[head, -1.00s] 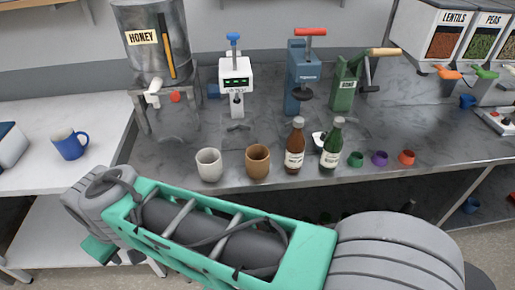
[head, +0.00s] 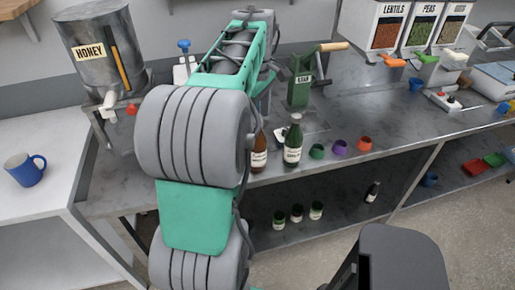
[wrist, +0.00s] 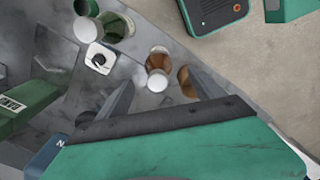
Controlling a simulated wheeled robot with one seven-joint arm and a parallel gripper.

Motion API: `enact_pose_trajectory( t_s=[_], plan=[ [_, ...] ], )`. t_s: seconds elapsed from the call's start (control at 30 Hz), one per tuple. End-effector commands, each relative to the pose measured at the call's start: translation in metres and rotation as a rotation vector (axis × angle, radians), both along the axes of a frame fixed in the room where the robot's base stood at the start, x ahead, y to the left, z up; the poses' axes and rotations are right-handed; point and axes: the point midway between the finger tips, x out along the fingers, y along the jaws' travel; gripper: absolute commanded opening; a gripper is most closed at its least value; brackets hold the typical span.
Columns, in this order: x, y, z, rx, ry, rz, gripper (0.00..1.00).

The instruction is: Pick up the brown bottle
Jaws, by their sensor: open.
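The brown bottle (head: 259,152) stands on the grey counter, partly hidden by my arm in the head view. In the wrist view the brown bottle (wrist: 158,60) is seen from above with its pale cap, beyond and between the fingertips. My gripper (wrist: 160,79) is open, with nothing held between its fingers. My gripper is hidden behind my arm in the head view.
A green bottle (head: 293,143) stands just right of the brown one; it also shows in the wrist view (wrist: 116,26). Small green, purple and red cups (head: 339,146) stand farther right. A brown cup (wrist: 186,82) is partly behind the right finger.

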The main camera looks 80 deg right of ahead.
Motion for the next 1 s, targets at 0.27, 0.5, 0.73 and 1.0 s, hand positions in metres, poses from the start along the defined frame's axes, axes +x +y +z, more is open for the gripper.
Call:
enact_pose_trajectory(
  t_s=[0.27,0.5,0.73,1.0],
  plan=[
    [0.0,-0.003,-0.043,0.005,0.001,0.0,0.77],
    [0.0,-0.004,-0.068,-0.001,0.0,0.0,0.77],
    [0.0,-0.004,-0.068,-0.001,0.0,0.0,0.7],
    [0.0,-0.004,-0.068,-0.001,-0.001,0.0,0.48]
  ],
)
